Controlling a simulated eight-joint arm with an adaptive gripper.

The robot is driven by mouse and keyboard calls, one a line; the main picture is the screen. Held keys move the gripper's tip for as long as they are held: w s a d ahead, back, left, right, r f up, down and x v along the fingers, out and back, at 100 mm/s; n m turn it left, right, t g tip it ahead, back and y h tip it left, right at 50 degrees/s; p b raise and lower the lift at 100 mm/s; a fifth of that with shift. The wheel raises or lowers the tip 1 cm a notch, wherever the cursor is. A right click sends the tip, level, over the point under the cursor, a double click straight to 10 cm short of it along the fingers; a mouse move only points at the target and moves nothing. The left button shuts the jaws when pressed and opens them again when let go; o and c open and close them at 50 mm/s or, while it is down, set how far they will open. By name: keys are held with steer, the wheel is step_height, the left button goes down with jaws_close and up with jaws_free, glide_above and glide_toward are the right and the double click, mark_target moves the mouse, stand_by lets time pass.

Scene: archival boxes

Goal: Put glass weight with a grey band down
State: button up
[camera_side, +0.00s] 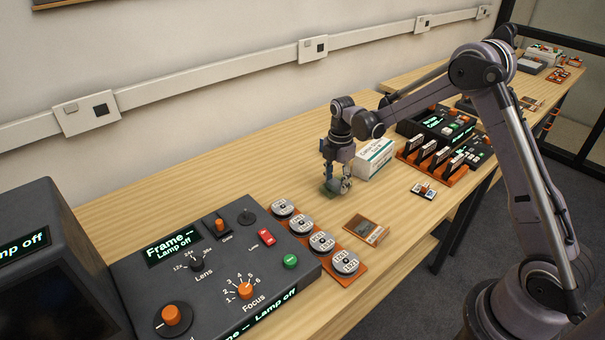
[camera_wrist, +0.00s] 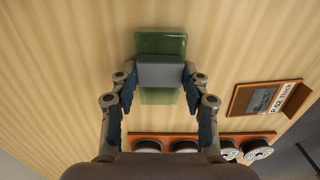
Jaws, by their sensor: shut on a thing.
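The glass weight with a grey band is a green block (camera_wrist: 160,43) with a grey band (camera_wrist: 160,71) around its middle. My gripper (camera_wrist: 160,76) is shut on the grey band, one finger on each side, in the wrist view. In the side view my gripper (camera_side: 337,182) is low over the wooden table, and the green weight (camera_side: 329,189) shows partly between and below its fingers. The weight is at or very near the table top; I cannot tell whether it touches.
A white box (camera_side: 374,158) stands just right of my gripper. An orange rack with several reels (camera_side: 323,242) and a brown framed card (camera_side: 366,229) lie nearer the front. A dark control panel (camera_side: 215,262) is at the left. The table behind my gripper is clear.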

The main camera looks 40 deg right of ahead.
mark_target(337, 184)
steer(key=shift+f, duration=0.15)
steer(key=o, duration=1.4)
steer(key=shift+c, duration=0.2)
step_height(337, 184, up, 12)
steer(key=r, duration=0.1)
steer(key=s+a+r+m+t, duration=0.3)
steer(key=s+a+r+m, duration=0.2)
steer(key=s+r+m, duration=0.4)
steer(key=s+a+f+m+t, duration=0.2)
steer(key=s+m, duration=0.2)
steer(key=s, duration=0.2)
steer(key=s+a+f+m+t, duration=0.2)
steer(key=s+m, duration=0.3)
steer(key=s, duration=0.1)
steer(key=shift+s+a+f, duration=0.15)
steer(key=shift+s+f, duration=0.05)
steer(key=shift+s, duration=0.15)
